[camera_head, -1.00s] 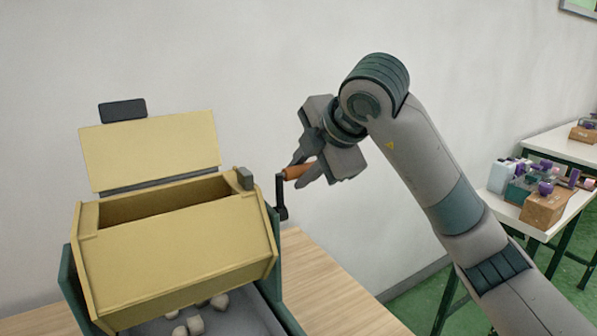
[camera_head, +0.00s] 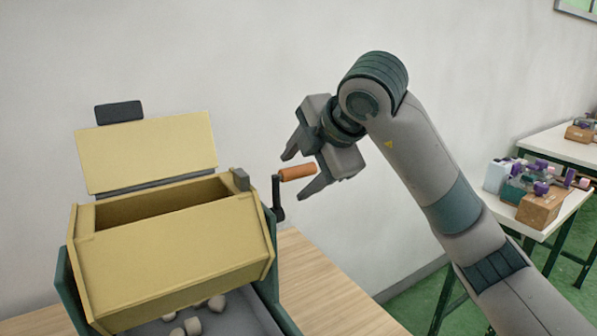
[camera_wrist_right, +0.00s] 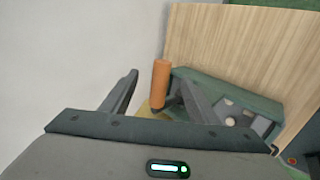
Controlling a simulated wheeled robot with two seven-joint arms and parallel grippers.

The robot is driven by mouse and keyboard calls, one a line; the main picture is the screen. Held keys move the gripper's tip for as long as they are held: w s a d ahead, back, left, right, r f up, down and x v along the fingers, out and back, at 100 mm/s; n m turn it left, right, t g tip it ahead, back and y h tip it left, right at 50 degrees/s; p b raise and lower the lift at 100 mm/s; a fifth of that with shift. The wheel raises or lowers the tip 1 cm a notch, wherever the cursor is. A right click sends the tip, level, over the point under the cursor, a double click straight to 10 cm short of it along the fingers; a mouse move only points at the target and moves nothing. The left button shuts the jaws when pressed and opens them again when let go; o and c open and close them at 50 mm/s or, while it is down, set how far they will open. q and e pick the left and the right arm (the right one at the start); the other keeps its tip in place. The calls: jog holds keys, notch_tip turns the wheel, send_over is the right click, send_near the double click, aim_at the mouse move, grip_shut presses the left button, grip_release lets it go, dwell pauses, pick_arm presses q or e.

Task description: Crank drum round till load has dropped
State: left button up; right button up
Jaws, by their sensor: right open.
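The yellow drum (camera_head: 175,245) sits tilted in a dark green frame (camera_head: 68,290), its lid (camera_head: 147,155) standing open at the back. Several pale lumps (camera_head: 193,326) of the load lie in the grey tray (camera_head: 240,318) below it. The crank (camera_head: 277,200) is on the drum's right side, with an orange handle (camera_head: 297,172) pointing right. My right gripper (camera_head: 294,175) is open, its fingers apart on either side of the handle. In the right wrist view the handle (camera_wrist_right: 160,82) stands between the spread fingers. My left gripper is not in view.
The wooden table top (camera_head: 325,290) is bare to the right of the drum. A white wall stands close behind. Further right, a white side table (camera_head: 560,205) holds a cardboard box (camera_head: 540,208) and small purple items.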

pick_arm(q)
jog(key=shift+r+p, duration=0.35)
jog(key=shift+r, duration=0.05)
pick_arm(e)
jog(key=shift+v, duration=2.55)
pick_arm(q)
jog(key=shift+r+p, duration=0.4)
pick_arm(e)
jog(key=shift+v, duration=1.2)
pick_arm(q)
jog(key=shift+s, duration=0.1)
